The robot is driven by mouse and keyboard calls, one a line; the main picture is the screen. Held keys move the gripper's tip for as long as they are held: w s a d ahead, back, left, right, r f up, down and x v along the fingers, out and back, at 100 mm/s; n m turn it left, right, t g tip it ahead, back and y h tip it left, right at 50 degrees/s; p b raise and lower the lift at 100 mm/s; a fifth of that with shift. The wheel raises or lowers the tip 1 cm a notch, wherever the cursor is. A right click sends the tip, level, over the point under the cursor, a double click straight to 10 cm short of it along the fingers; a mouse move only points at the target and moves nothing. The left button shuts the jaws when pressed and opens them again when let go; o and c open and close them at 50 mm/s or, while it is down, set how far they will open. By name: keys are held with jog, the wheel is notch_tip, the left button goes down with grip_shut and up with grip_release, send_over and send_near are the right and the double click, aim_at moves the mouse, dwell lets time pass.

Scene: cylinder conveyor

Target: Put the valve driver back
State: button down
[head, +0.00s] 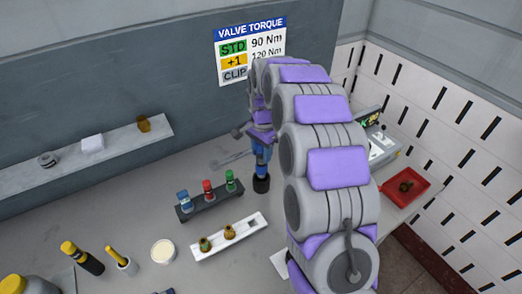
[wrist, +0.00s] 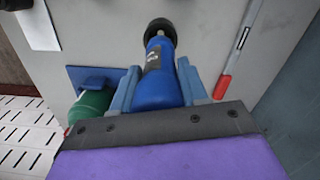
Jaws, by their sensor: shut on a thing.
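My gripper (head: 262,145) is at the back of the bench, beneath the wall sign and partly hidden by my arm. It is shut on a blue cylindrical tool with a black end, which I take to be the valve driver (head: 261,168). The driver hangs roughly upright, black end down; whether that end touches the bench I cannot tell. In the wrist view the blue fingers of my gripper (wrist: 155,90) clasp both sides of the blue driver body (wrist: 157,78). Its black end (wrist: 160,30) points away from my gripper. The driver's resting place is not clearly identifiable.
A dark rack (head: 207,206) holds blue, red and green pieces. A white tray (head: 250,245) bears brass fittings. A red tray (head: 424,193) holds another fitting. A green cylinder (wrist: 92,105) is near a blue plate (wrist: 85,76). A red-handled tool (wrist: 222,86) lies beside the driver.

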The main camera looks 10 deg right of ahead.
aim_at(261, 164)
jog(key=shift+f, duration=3.15)
dwell(0.4)
jog(key=c, duration=0.5)
grip_release()
jog(key=shift+r, duration=0.1)
jog(key=shift+r+p, duration=1.15)
jog(key=shift+r, duration=1.8)
